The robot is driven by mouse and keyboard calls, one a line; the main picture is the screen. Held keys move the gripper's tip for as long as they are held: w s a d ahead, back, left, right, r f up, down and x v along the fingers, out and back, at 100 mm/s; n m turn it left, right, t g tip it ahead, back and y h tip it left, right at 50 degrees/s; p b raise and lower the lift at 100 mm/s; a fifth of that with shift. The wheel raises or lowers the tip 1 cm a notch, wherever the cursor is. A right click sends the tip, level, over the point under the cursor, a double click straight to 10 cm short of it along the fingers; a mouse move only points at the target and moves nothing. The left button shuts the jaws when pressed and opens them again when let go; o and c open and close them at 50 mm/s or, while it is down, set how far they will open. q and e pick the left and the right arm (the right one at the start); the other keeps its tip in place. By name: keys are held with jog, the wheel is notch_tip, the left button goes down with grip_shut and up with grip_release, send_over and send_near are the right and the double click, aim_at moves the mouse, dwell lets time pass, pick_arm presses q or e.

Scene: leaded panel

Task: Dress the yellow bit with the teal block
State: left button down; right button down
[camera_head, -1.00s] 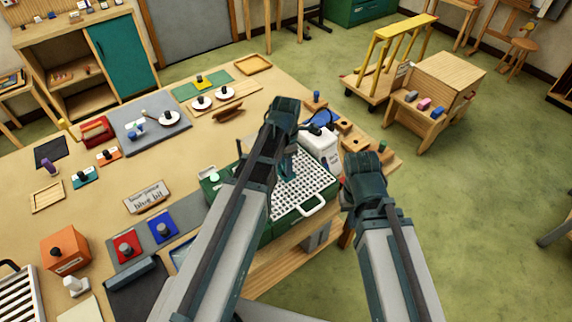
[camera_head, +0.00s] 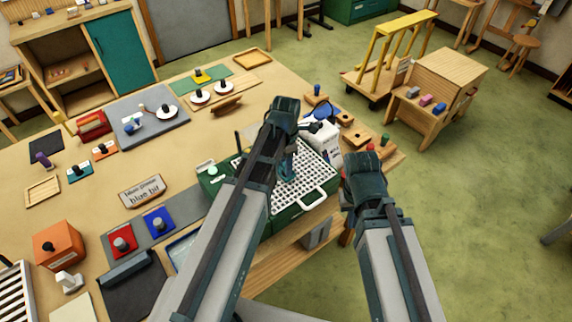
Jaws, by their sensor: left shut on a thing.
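My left gripper (camera_head: 288,160) reaches down over the white perforated top of the green grinder (camera_head: 318,172). It is shut on a teal piece (camera_head: 288,173) that looks like the teal block, low over the grid; whether it touches the grid or a bit I cannot tell. I cannot make out a yellow bit on the grinder; my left arm hides part of it. My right gripper (camera_head: 362,168) hangs right of the grinder, apart from it, its fingers not clearly seen.
A sign reading "blue bit" (camera_head: 142,190) lies left of the grinder. A white container (camera_head: 325,142) stands behind it. Wooden blocks with coloured knobs (camera_head: 354,137) sit at the table's right end. Red (camera_head: 121,241) and blue (camera_head: 159,222) knobbed plates lie left of my arm.

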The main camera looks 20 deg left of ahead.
pick_arm(q)
jog(key=shift+f+b, duration=0.3)
jog(key=shift+w+a, duration=0.45)
jog(key=shift+a, duration=0.1)
dwell(1.3)
jog(key=shift+w+d, duration=0.2)
jog(key=shift+w, duration=0.05)
jog(key=shift+w+d, duration=0.25)
jog(key=shift+w, duration=0.05)
jog(key=shift+w+d, duration=0.4)
jog(key=shift+w, duration=0.2)
dwell(0.6)
jog(key=shift+s, duration=0.15)
dwell(0.4)
jog(key=shift+s+a, duration=0.35)
jog(key=shift+s, duration=0.1)
jog(key=shift+s+a, duration=0.15)
jog(key=shift+s, duration=0.05)
dwell(0.3)
